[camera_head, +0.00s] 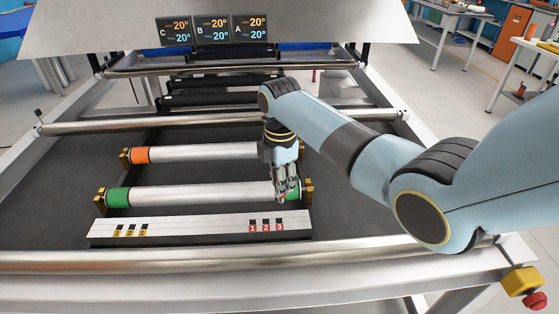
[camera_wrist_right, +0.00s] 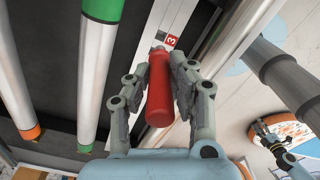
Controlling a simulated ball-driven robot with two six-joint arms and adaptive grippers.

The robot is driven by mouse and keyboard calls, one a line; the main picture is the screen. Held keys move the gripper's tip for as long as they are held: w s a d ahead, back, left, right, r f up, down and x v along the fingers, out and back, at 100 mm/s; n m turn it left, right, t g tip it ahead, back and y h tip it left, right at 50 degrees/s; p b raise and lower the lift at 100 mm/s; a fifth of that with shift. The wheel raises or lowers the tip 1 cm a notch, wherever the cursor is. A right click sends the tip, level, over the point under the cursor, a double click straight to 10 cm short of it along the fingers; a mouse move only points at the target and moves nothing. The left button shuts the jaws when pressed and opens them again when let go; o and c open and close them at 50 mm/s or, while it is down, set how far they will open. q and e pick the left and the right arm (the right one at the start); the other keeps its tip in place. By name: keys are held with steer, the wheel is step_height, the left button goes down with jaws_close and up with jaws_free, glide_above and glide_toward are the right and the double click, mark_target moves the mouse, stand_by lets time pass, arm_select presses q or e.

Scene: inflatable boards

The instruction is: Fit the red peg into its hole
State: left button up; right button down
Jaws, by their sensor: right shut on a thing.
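The red peg (camera_wrist_right: 158,90) is a smooth cylinder between the fingers of my right gripper (camera_wrist_right: 158,72). My right gripper is shut on it, with a narrow pale tip at the peg's far end. That tip appears close to the red label 3 (camera_wrist_right: 170,41) and a dark square hole (camera_wrist_right: 158,46); I cannot tell whether it touches. In the head view my right gripper (camera_head: 283,190) is over the green-ended roller, behind the pale hole board (camera_head: 190,228); the peg is not clear there. A small grey gripper, apparently my left one (camera_wrist_right: 268,136), shows at lower right in the wrist view; its jaws are unclear.
The board has holes with yellow labels (camera_head: 130,233) at left and red labels (camera_head: 266,228) at right. Behind it lie a green-ended roller (camera_head: 170,195) and an orange-ended roller (camera_head: 190,153). A metal front rail (camera_head: 180,260) runs nearest me.

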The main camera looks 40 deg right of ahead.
steer(key=shift+a, duration=0.2)
steer(key=shift+f, duration=0.1)
steer(key=shift+a+p, duration=0.1)
steer(key=shift+p, duration=0.4)
arm_select(q)
steer(key=f+b, duration=0.2)
steer(key=b, duration=0.1)
steer(key=w+b, duration=0.1)
steer(key=shift+a+f, duration=0.25)
steer(key=shift+f, duration=0.15)
arm_select(e)
step_height(320, 180, down, 6)
steer(key=shift+r, duration=0.1)
arm_select(q)
steer(key=shift+w+r+p, duration=0.1)
steer(key=shift+r+p, duration=0.5)
steer(key=shift+r, duration=0.15)
stand_by(0.8)
steer(key=shift+f+b, duration=1.45)
arm_select(e)
steer(key=shift+f, duration=1.95)
steer(key=c, duration=1.1)
jaws_free()
